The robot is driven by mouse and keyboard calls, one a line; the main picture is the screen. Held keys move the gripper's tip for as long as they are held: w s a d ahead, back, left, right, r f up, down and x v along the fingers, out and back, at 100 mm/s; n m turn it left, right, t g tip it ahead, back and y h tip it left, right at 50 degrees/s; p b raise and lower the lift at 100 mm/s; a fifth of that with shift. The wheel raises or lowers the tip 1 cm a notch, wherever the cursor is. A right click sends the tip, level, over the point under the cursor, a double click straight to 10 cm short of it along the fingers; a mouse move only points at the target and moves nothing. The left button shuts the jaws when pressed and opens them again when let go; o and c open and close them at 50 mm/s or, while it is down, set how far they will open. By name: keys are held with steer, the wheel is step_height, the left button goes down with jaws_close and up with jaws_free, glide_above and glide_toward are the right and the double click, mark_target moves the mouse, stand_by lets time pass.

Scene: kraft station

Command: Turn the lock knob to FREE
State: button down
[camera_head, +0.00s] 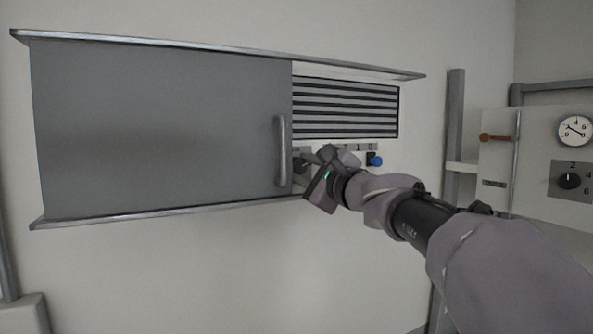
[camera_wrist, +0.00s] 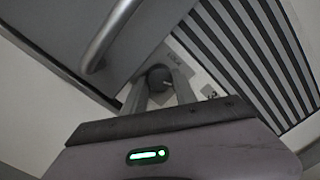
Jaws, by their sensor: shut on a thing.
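The lock knob (camera_wrist: 160,78) is a dark round knob on a light plate, seen in the wrist view between my two fingers. My gripper (camera_wrist: 161,92) is shut on it, one finger on each side. In the head view my gripper (camera_head: 305,164) reaches the wall panel just right of the grey door's handle and largely hides the knob.
A large grey sliding door (camera_head: 160,130) with a bar handle (camera_head: 282,150) stands close left of my gripper. A slatted vent (camera_head: 345,108) is above it and a blue knob (camera_head: 374,160) to the right. A dial (camera_head: 569,181), gauge (camera_head: 575,131) and brown lever (camera_head: 495,138) are far right.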

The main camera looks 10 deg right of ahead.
stand_by(0.3)
steer(key=c, duration=1)
jaws_free()
steer(key=b+v, duration=0.3)
steer(key=v, duration=1.4)
steer(key=shift+s+f, duration=0.15)
steer(key=shift+s, duration=0.1)
